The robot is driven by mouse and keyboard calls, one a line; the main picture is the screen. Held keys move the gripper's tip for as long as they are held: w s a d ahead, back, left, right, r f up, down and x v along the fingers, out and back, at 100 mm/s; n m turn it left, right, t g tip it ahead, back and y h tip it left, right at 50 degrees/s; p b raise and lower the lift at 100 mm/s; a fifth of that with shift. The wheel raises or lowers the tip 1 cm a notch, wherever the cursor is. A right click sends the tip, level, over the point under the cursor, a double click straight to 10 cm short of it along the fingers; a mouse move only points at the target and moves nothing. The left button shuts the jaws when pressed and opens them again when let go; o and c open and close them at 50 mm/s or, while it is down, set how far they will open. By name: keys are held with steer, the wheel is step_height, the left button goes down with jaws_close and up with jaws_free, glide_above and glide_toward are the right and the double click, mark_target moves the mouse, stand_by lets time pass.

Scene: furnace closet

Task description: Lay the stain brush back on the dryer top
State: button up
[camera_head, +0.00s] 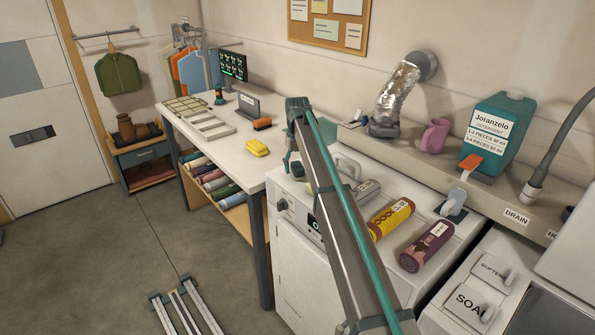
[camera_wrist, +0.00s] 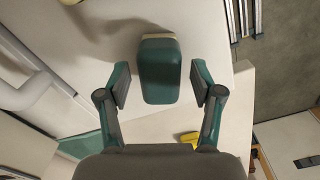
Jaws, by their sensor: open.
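In the wrist view, a teal block with a cream end, apparently the stain brush (camera_wrist: 160,75), sits between my fingers. My gripper (camera_wrist: 160,82) is open, with a narrow gap on each side of the block. The white dryer top (camera_wrist: 213,45) lies behind it; I cannot tell whether the block touches it. In the head view, my gripper (camera_head: 294,165) is low at the dryer's left end, and my arm hides much of that area. The dryer top (camera_head: 425,198) also shows there. I cannot make out the brush clearly in the head view.
A white raised handle (camera_wrist: 25,92) is left of my gripper. The table beside holds a yellow sponge (camera_head: 256,147) and an orange-and-dark brush-like thing (camera_head: 262,124).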

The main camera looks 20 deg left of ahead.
mark_target(297, 164)
step_height(297, 164, up, 11)
steer(key=b, duration=0.1)
steer(key=shift+f+b, duration=0.2)
steer(key=shift+b, duration=0.2)
